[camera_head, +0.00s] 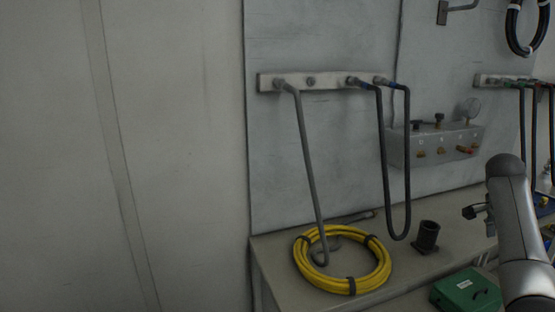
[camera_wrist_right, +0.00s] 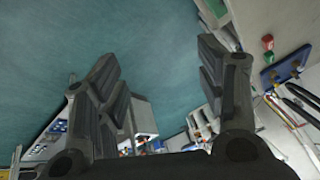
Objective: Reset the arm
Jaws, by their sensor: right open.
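My right arm (camera_head: 518,235) rises at the right edge of the head view, in front of the bench and the wall panel. A small dark part shows just left of it; I cannot tell whether it belongs to my gripper. In the right wrist view my right gripper (camera_wrist_right: 160,68) has its two dark fingers spread wide apart. Nothing is between them, and the teal floor (camera_wrist_right: 165,35) shows through the gap. My left arm and gripper are not in view.
A coiled yellow hose (camera_head: 305,268), a black cup-like holder (camera_head: 427,236) and a green case (camera_head: 466,293) sit on or near the bench (camera_head: 275,265). Dark hoses hang from a wall rail (camera_head: 330,81). A grey gauge box (camera_head: 436,146) is behind. The left side shows bare wall.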

